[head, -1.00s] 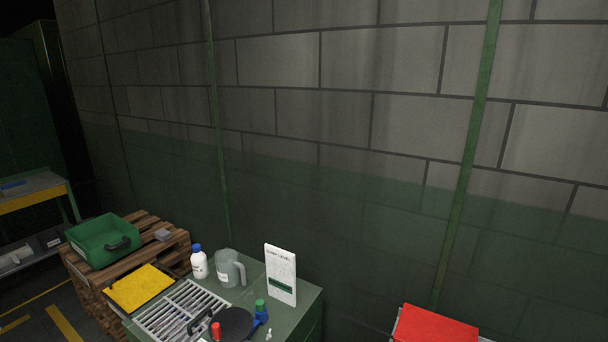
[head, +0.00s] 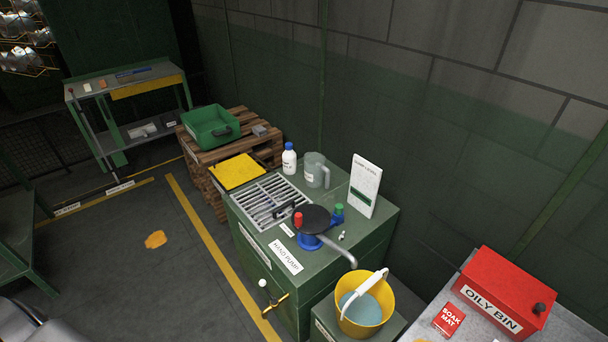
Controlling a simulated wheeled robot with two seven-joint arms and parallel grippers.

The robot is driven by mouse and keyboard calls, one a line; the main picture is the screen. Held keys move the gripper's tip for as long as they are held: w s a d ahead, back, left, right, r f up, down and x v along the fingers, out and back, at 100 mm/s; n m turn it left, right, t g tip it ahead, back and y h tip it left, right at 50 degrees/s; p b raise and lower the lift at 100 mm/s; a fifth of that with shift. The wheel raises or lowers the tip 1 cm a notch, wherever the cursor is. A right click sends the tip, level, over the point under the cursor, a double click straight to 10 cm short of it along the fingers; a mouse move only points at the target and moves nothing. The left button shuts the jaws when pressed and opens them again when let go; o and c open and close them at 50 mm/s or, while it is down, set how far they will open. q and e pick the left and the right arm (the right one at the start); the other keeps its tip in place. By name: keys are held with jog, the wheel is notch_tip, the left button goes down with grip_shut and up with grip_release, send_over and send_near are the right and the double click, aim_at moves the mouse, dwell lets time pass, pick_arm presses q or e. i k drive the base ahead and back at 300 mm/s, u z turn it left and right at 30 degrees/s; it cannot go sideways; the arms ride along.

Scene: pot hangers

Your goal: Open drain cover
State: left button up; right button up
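A green cabinet (head: 345,265) labelled "HAND PUMP" stands against the wall. A light metal slatted grate (head: 270,200) lies flat in its top. A round black disc (head: 312,217) sits at the grate's right end, with a dark handle beside it; I cannot tell which of these is the drain cover. Red, green and blue fittings and a grey spout are around the disc. Neither of my grippers is in view.
A white bottle (head: 289,159), a clear jug (head: 316,170) and a white sign (head: 364,186) stand on the cabinet's back. A yellow bucket (head: 364,303) stands in front, with a red oily bin (head: 503,291) to the right. A green crate (head: 211,127) sits on pallets. Floor at left is mostly clear.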

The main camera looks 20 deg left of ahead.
aim_at(233, 172)
jog(key=u, duration=2.8)
jog(key=i, duration=2.1)
jog(key=z, duration=3.15)
